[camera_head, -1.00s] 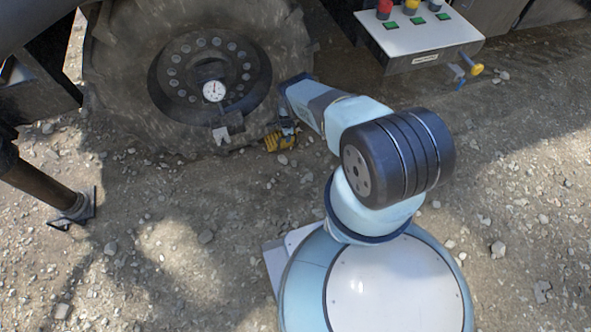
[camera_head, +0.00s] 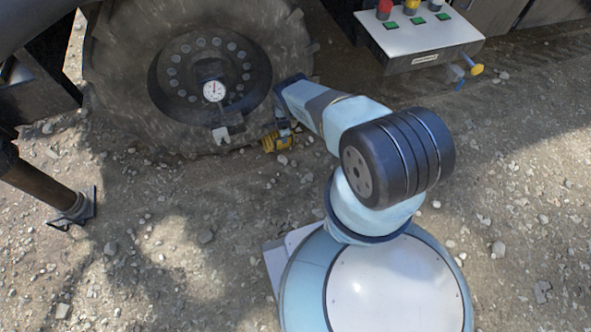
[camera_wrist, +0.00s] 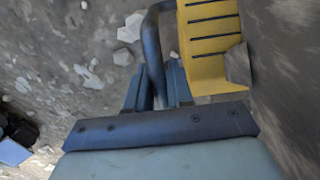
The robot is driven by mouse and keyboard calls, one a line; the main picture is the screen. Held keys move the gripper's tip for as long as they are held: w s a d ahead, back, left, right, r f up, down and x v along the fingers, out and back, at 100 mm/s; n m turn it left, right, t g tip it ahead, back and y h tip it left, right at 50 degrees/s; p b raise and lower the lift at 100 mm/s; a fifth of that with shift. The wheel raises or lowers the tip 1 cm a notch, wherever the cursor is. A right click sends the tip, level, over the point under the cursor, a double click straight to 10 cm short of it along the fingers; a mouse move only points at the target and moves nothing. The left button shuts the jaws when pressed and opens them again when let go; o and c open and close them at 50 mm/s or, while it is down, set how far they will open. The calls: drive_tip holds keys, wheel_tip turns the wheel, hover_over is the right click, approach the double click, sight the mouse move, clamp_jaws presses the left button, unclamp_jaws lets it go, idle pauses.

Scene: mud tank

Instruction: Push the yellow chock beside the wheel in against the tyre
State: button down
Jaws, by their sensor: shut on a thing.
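The yellow chock (camera_head: 277,144) stands on the ground at the lower right of the big tyre (camera_head: 115,95). In the wrist view the chock (camera_wrist: 208,35) has dark grooves and a dark curved handle (camera_wrist: 151,40) on its left side. My gripper (camera_wrist: 158,88) is shut on this handle, one finger on each side. In the head view my gripper (camera_head: 284,124) is just above the chock and partly hides it. The chock is very close to the tyre's lower edge; I cannot tell whether they touch.
A dial gauge (camera_head: 213,91) sits at the wheel hub. A control box (camera_head: 420,38) with coloured buttons is at the upper right, with a yellow-handled valve (camera_head: 476,69) below. A support leg (camera_head: 45,185) stands at the left. Stony ground in front is open.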

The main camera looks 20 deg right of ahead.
drive_tip(key=c, duration=0.6)
unclamp_jaws()
drive_tip(key=shift+s, duration=0.1)
idle(0.3)
drive_tip(key=shift+r, duration=5)
